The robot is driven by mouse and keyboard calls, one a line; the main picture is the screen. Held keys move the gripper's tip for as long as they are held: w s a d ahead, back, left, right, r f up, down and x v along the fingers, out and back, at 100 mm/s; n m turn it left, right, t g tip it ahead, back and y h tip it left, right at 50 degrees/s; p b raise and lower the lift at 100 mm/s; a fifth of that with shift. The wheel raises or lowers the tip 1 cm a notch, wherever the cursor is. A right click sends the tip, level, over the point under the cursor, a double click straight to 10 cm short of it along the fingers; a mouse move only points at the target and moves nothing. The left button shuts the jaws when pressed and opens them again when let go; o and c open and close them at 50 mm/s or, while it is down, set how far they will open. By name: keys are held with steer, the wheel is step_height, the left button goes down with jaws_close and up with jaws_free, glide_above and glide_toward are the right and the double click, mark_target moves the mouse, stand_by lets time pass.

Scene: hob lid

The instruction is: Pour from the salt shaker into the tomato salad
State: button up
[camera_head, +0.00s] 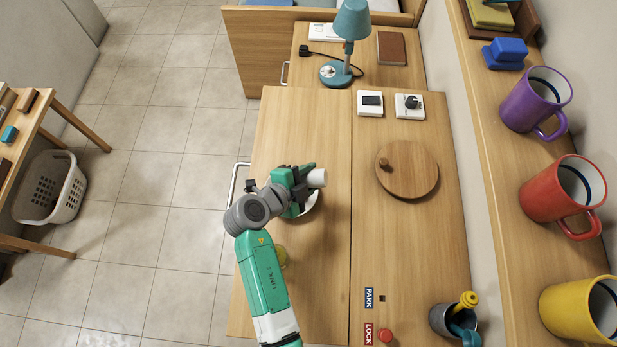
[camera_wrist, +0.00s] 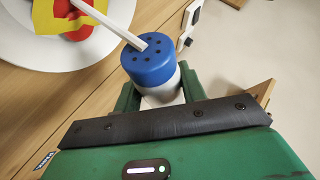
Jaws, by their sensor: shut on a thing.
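The salt shaker (camera_wrist: 150,64) has a blue cap with dark holes and a white body. My gripper (camera_wrist: 160,90) is shut around its white body. In the head view my gripper (camera_head: 299,182) holds the shaker (camera_head: 317,178) tipped on its side, white end to the right, cap hidden. The tomato salad (camera_wrist: 77,28) shows red and yellow pieces in a white dish (camera_wrist: 30,58), cut off by the wrist view's upper left edge. In the head view the dish (camera_head: 311,207) is mostly hidden under my gripper. A pale straight strip crosses from the cap towards the salad; I cannot tell what it is.
A round wooden lid (camera_head: 407,170) lies right of my gripper. A blue lamp (camera_head: 345,55) stands at the back. A yellow-green thing (camera_head: 281,256) is partly hidden by my arm. A dark cup with utensils (camera_head: 442,320) stands front right. Mugs (camera_head: 537,100) line the right shelf.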

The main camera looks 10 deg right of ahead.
steer(key=shift+a+b, duration=0.1)
steer(key=shift+b, duration=0.25)
steer(key=shift+h+b, duration=0.4)
steer(key=shift+b, duration=0.05)
steer(key=shift+a+r+n+h+b, duration=0.15)
steer(key=shift+r+n+h+b, duration=0.5)
steer(key=shift+b, duration=0.8)
steer(key=shift+f, duration=0.15)
